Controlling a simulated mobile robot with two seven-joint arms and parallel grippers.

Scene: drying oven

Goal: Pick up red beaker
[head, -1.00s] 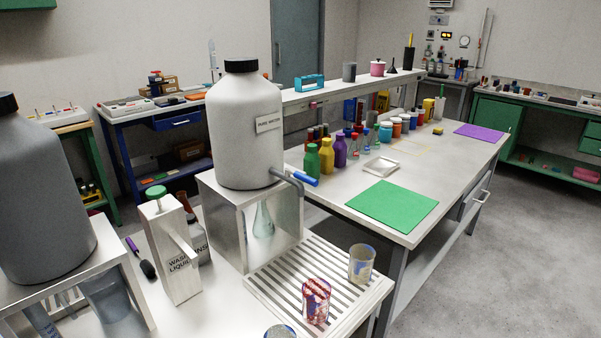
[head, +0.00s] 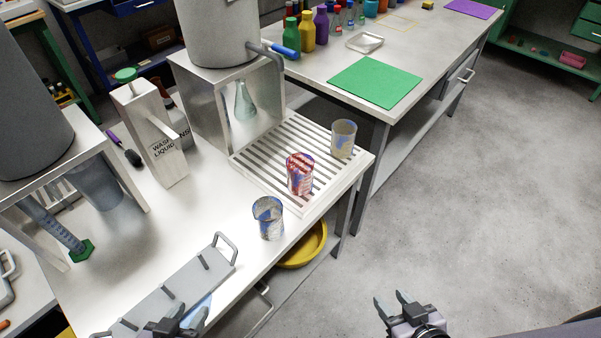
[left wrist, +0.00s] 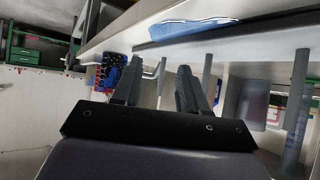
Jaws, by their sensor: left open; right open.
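The red beaker (head: 300,173) is glass with red streaks and stands upright on the slatted drain rack (head: 262,172) in the head view. A blue-marked beaker (head: 268,218) stands nearer on the bare tabletop, and a pale blue and tan beaker (head: 343,139) stands farther right on the rack. My left gripper (head: 184,318) is open at the bottom edge, near the table's front. My right gripper (head: 393,302) is open and empty over the floor. Both are well apart from the red beaker. In the left wrist view my left fingers (left wrist: 157,88) are spread with nothing between them.
A grey rack with handles (head: 180,290) lies along the table's front edge. The wash-liquid dispenser (head: 150,135) and metal stand (head: 205,105) stand behind. A yellow bowl (head: 305,248) sits on the shelf below. Floor at right is clear.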

